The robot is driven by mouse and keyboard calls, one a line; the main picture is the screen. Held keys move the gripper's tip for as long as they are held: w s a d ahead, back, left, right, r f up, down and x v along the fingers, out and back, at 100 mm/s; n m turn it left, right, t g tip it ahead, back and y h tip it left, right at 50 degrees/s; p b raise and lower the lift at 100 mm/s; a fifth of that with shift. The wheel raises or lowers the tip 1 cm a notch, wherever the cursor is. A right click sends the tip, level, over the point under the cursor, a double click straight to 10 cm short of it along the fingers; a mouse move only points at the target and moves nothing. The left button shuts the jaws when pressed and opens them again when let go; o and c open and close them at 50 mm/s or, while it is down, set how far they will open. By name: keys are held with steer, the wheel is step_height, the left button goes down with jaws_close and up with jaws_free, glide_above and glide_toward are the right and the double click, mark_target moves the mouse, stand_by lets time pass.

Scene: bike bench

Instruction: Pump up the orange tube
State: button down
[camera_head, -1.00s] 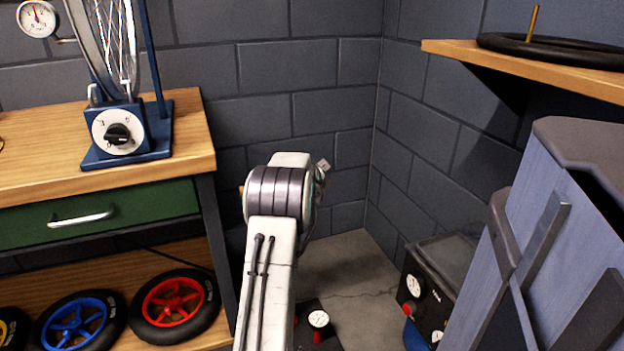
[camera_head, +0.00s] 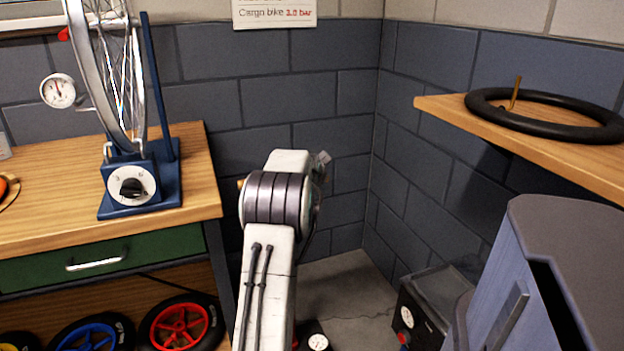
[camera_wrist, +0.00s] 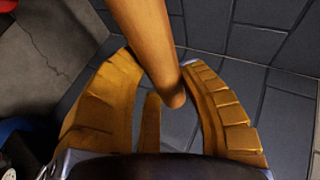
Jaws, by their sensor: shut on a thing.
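My gripper (camera_wrist: 160,62) shows in the wrist view with two ribbed yellow fingers, shut on a smooth orange-brown rod (camera_wrist: 146,40). The rod enters from the top and its rounded end lies between the fingers; a second, thinner brown piece (camera_wrist: 151,122) shows behind it. In the head view my arm hides the gripper, and a small orange-brown tip shows left of the arm's joint. A small orange thing (camera_head: 4,188) is cut off at the left edge on the bench (camera_head: 70,165); I cannot tell whether it is the orange tube.
A blue stand (camera_head: 150,190) with a spoked wheel stands on the bench. Small wheels, red (camera_head: 180,325) and blue, lie below. A black tube (camera_head: 555,125) lies on the right shelf (camera_head: 440,108). A grey-blue bin (camera_head: 570,225) and a gauged box (camera_head: 418,322) stand right of my arm.

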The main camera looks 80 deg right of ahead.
step_height(320, 180, up, 16)
steer(key=p, duration=1)
steer(key=shift+w, duration=0.15)
steer(key=shift+f, duration=0.4)
step_height(320, 180, down, 28)
steer(key=b, duration=2.3)
steer(key=shift+f, duration=0.25)
steer(key=shift+r, duration=0.3)
step_height(320, 180, up, 28)
steer(key=p, duration=2.2)
steer(key=shift+r, duration=0.25)
steer(key=shift+f, duration=0.15)
